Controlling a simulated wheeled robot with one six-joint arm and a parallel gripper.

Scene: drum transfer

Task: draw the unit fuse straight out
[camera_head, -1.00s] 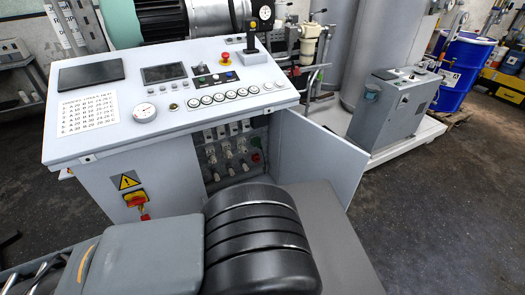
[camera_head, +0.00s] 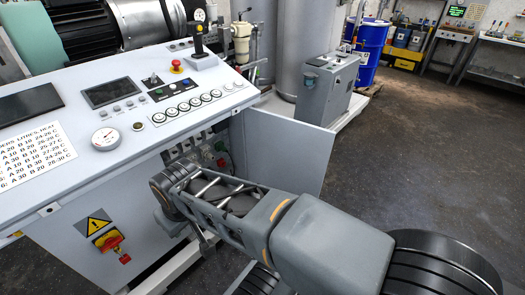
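The control console (camera_head: 150,135) stands at the left with its cabinet door (camera_head: 283,148) swung open to the right. Inside the opening, a row of fuses and small parts (camera_head: 203,150) shows just under the panel edge. Which one is the unit fuse I cannot tell; my arm covers the lower part of the opening. My arm reaches in from the lower right towards the opening. Its far end is at the cabinet front, left of the open door. My gripper's fingers are not clear to see, so I cannot tell what they touch.
The console top carries a joystick (camera_head: 198,42), a red stop button (camera_head: 177,66), round gauges and a printed sheet (camera_head: 32,155). A red rotary switch (camera_head: 109,241) is on its front. A grey box (camera_head: 327,88) and blue drum (camera_head: 369,42) stand behind. Floor at right is clear.

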